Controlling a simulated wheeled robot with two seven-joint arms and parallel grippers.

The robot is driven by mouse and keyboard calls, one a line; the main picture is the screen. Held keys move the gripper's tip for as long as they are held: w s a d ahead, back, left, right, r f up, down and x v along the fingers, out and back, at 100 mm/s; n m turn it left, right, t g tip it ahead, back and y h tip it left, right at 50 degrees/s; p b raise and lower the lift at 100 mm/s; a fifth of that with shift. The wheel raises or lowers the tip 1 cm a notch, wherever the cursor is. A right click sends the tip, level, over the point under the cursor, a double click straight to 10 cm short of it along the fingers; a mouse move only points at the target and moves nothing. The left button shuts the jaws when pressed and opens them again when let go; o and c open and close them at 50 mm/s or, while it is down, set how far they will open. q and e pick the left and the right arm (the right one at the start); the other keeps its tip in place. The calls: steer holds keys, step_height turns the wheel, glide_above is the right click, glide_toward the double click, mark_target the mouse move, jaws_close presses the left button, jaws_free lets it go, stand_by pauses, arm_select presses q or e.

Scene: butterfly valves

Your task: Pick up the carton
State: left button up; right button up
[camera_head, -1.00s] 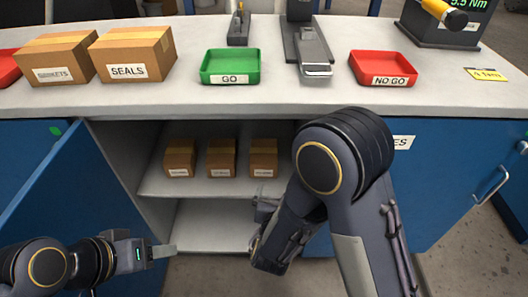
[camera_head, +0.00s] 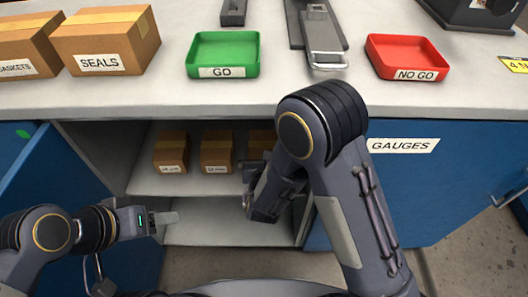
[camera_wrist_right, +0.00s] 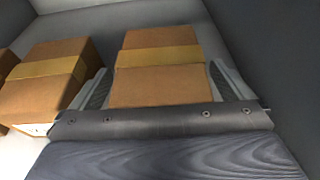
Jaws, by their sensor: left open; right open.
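Three small brown cartons with tan tape stand in a row on the cabinet's upper shelf: a left carton (camera_head: 170,150), a middle carton (camera_head: 216,152) and a right carton (camera_head: 260,140). Their white labels are too small to read. My right gripper (camera_wrist_right: 160,78) is open at the right carton, with one finger on each side of it in the wrist view; contact is unclear. In the head view my right arm hides part of that carton. My left gripper (camera_head: 164,218) is open and empty, low at the cabinet's left front.
The shelf (camera_head: 200,187) sits inside the blue cabinet, with an open door (camera_head: 60,175) at the left. The counter (camera_head: 150,98) above carries a SEALS box (camera_head: 104,42), a green GO tray (camera_head: 222,72) and a red NO GO tray (camera_head: 408,73).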

steer(key=shift+x, duration=0.9)
steer(key=shift+c, duration=0.3)
steer(key=c, duration=1.4)
steer(key=shift+c, duration=0.7)
steer(key=shift+r, duration=0.15)
